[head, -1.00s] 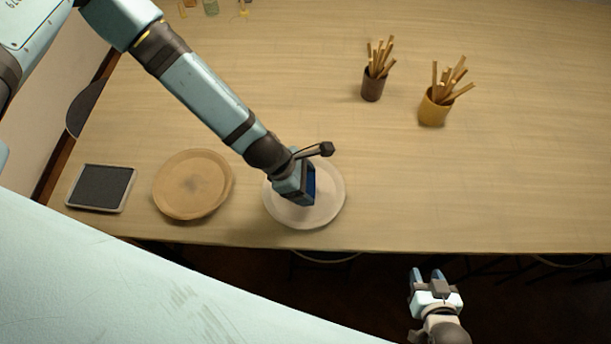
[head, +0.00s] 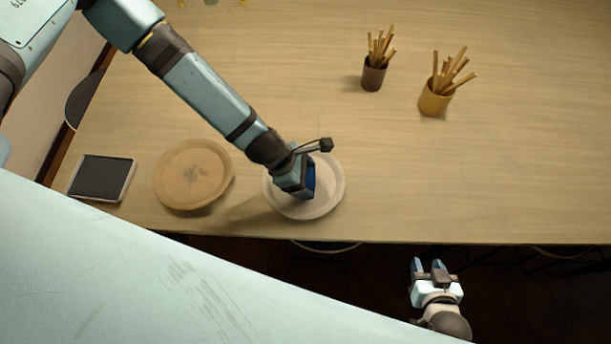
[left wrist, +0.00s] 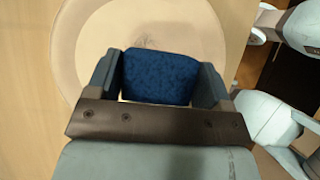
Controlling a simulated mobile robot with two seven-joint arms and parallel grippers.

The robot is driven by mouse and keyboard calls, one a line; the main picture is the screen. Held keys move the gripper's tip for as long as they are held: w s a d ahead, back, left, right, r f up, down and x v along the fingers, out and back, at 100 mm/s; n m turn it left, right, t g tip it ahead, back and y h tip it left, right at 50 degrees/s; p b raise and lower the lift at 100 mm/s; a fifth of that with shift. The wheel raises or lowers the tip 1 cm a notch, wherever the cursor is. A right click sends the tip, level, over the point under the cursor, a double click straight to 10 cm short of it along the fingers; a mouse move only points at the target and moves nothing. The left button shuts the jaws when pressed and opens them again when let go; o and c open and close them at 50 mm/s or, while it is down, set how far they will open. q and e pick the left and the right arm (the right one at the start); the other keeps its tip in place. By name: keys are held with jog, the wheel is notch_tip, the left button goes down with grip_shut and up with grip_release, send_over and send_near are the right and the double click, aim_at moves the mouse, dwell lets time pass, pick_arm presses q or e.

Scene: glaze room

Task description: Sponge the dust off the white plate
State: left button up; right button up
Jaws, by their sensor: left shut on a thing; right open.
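The white plate (head: 333,182) lies near the front edge of the table, and its pale disc fills the top of the left wrist view (left wrist: 92,45). My left gripper (head: 300,184) is over the plate and shut on a blue sponge (left wrist: 160,76). In the head view the sponge (head: 311,177) shows only as a blue strip beside the fingers. I cannot tell if it touches the plate. A small dark smudge (left wrist: 146,42) shows on the plate just beyond the sponge. My right gripper (head: 428,267) is open and empty, off the table's front edge.
A tan plate (head: 172,170) with a grey mark lies left of the white plate. A dark tray (head: 100,178) with a pale rim is farther left. A brown cup (head: 373,78) and a yellow cup (head: 434,103) hold sticks. The table's right side is clear.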

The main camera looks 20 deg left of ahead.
pick_arm(q)
jog(key=shift+f+b, duration=0.35)
jog(key=shift+f, duration=0.7)
jog(key=shift+w+a+r+p, duration=0.15)
jog(key=shift+w+p, duration=0.1)
jog(key=shift+w, duration=0.2)
jog(key=shift+w+a+r+p, duration=0.15)
jog(key=shift+w+p, duration=0.1)
jog(key=shift+w, duration=0.2)
jog(key=shift+w+a+f, duration=0.1)
jog(key=shift+w+a, duration=0.05)
jog(key=shift+w, duration=0.25)
jog(key=shift+w+a+f, duration=0.1)
jog(key=shift+w+a, duration=0.05)
jog(key=shift+w, duration=0.25)
jog(key=shift+s, duration=0.1)
jog(key=shift+s+d+f, duration=0.1)
jog(key=shift+s+d, duration=0.2)
jog(key=shift+s, duration=0.6)
jog(key=shift+s+d+f, duration=0.1)
jog(key=shift+s+d, duration=0.15)
jog(key=shift+s, duration=0.6)
jog(key=shift+a+r, duration=0.1)
jog(key=shift+a, duration=0.2)
jog(key=shift+w+a, duration=0.3)
jog(key=shift+w, duration=0.55)
jog(key=shift+w+a, duration=0.3)
jog(key=shift+w, duration=0.55)
